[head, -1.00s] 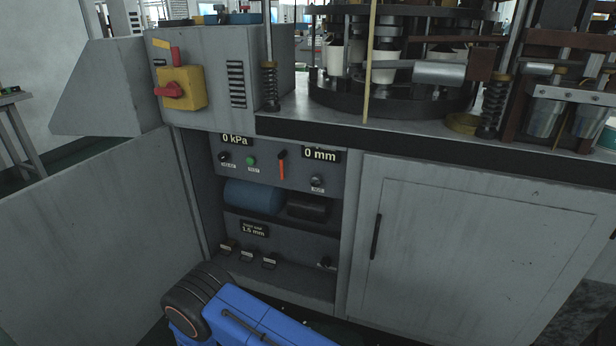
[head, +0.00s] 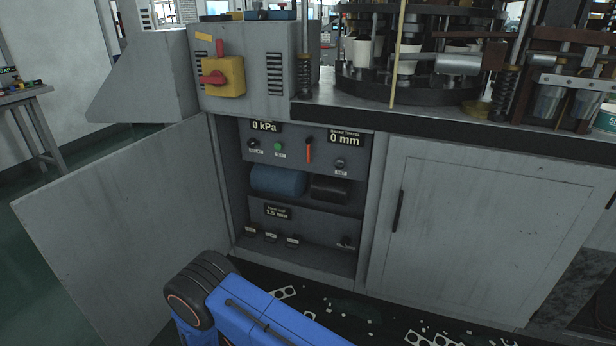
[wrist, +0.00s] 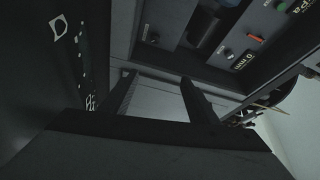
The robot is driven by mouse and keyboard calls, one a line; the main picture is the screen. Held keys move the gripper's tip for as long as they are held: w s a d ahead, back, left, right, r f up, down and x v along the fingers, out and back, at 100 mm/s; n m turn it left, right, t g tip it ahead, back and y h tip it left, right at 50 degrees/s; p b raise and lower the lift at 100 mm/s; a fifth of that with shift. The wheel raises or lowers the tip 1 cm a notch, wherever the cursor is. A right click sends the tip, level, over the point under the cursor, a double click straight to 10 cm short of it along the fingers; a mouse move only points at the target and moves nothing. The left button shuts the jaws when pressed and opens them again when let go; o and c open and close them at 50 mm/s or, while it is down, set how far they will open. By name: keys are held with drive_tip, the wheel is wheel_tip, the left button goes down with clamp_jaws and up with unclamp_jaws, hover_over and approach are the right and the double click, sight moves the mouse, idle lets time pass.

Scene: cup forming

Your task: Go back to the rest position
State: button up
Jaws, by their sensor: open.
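My gripper (wrist: 158,98) shows in the wrist view with its two dark fingers apart and nothing between them. Beyond the fingers are a grey cabinet panel and the open control bay. In the head view my blue arm reaches in from the bottom, and the gripper itself is out of sight. The control bay (head: 300,205) holds a panel (head: 290,146) with a 0 kPa display, a 0 mm display, a green button (head: 278,146) and an orange lever (head: 308,151). A blue cylinder (head: 277,181) lies on the shelf below.
An open cabinet door (head: 120,230) stands at the left, and a closed door (head: 480,220) is at the right. The machine's tabletop edge (head: 420,117) overhangs above. A yellow box with a red switch (head: 222,77) is at upper left. Punched scraps (head: 284,292) litter the dark floor.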

drive_tip(key=d+r+m+g+y, duration=0.1)
drive_tip(key=d+r+m+g, duration=0.6)
drive_tip(key=d+r+m, duration=0.65)
drive_tip(key=d+r+m+g+y, duration=0.2)
drive_tip(key=d+r+m+g, duration=0.55)
drive_tip(key=d+r, duration=1.05)
drive_tip(key=s+d+r+m+y, duration=0.5)
drive_tip(key=s+d+r+m, duration=0.4)
drive_tip(key=s+r+m, duration=0.4)
drive_tip(key=s+d+r+m+t+y, duration=0.2)
drive_tip(key=s+m, duration=0.4)
drive_tip(key=s, duration=0.1)
drive_tip(key=s+d+r+m+t+y, duration=0.1)
drive_tip(key=s+r+m+t+y, duration=0.1)
drive_tip(key=s+m, duration=0.5)
drive_tip(key=shift+s+d+t+y, duration=0.4)
drive_tip(key=shift+s+t+y, duration=0.1)
drive_tip(key=shift+t, duration=0.35)
